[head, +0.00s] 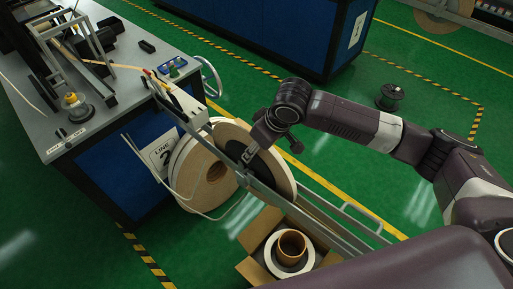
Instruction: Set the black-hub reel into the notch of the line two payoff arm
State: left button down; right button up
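The line two payoff arm (328,232) is a pair of grey rails running from the bench by the LINE 2 sign (160,155) down to the lower right. A reel with a dark face and cream rim (277,172) stands upright at these rails; it appears to be the black-hub reel. Its hub and any notch are hidden. My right gripper (246,158) reaches down from the right over this reel's face, near its middle. Its fingertips are too small and covered to tell whether they are shut on it. My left gripper is not in view.
A large cream reel with a brown core (188,160) stands just left of the payoff arm. An open cardboard box (247,271) below holds a reel with a brown hub (291,246). A black spool (390,97) sits on the green floor. The floor at right is mostly clear.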

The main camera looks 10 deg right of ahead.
jog(key=shift+s+d+f, duration=0.1)
jog(key=shift+f, duration=0.15)
jog(key=v, duration=1.2)
jog(key=shift+r, duration=0.2)
